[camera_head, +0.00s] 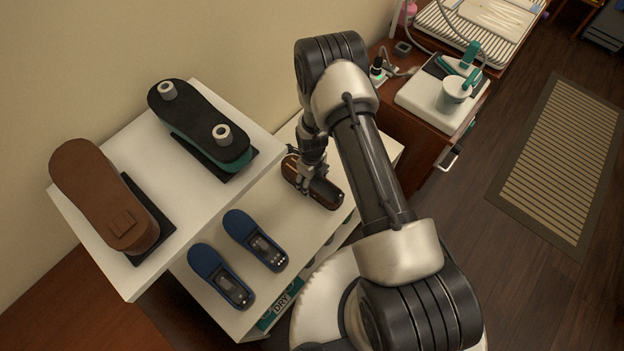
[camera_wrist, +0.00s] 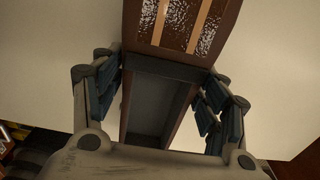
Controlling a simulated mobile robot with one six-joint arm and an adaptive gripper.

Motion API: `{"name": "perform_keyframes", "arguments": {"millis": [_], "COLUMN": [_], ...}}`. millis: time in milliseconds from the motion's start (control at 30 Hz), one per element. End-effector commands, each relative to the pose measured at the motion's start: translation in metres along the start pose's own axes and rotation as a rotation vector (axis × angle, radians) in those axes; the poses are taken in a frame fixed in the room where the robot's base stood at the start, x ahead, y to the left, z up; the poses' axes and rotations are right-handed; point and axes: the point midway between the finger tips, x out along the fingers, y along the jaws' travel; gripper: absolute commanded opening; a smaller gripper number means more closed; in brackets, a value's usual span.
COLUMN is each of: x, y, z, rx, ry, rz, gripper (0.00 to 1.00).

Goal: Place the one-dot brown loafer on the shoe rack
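A brown loafer (camera_head: 325,193) is on the lower white shelf board, at its right part; in the wrist view its glossy brown upper with two tan stripes (camera_wrist: 183,22) and dark opening show. I cannot make out a dot on it. My gripper (camera_head: 306,187) reaches down over the loafer; in the wrist view its blue-padded fingers (camera_wrist: 162,88) stand on both sides of it. Whether the pads press on it is unclear. The white shoe rack has an upper board (camera_head: 128,270) and a lower board (camera_head: 300,235).
On the upper board are a large brown shoe (camera_head: 95,190) and a dark green shoe (camera_head: 195,125) with grey knobs. Two blue slippers (camera_head: 220,275) (camera_head: 255,240) lie on the lower board. A wooden cabinet (camera_head: 425,135) with a white tray (camera_head: 430,98) and cup (camera_head: 455,93) stands at right.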

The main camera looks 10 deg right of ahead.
Motion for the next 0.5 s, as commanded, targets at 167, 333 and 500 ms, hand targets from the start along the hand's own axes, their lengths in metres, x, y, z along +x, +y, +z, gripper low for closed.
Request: {"name": "perform_keyframes", "arguments": {"millis": [167, 333, 500], "x": [-0.0006, -0.0006, -0.0006], "y": [0.0001, 0.0001, 0.0001], "z": [-0.0001, -0.0001, -0.0001], "rx": [0.000, 0.000, 0.000], "ry": [0.000, 0.000, 0.000], "rz": [0.000, 0.000, 0.000], "gripper": [0.80, 0.86, 0.86]}}
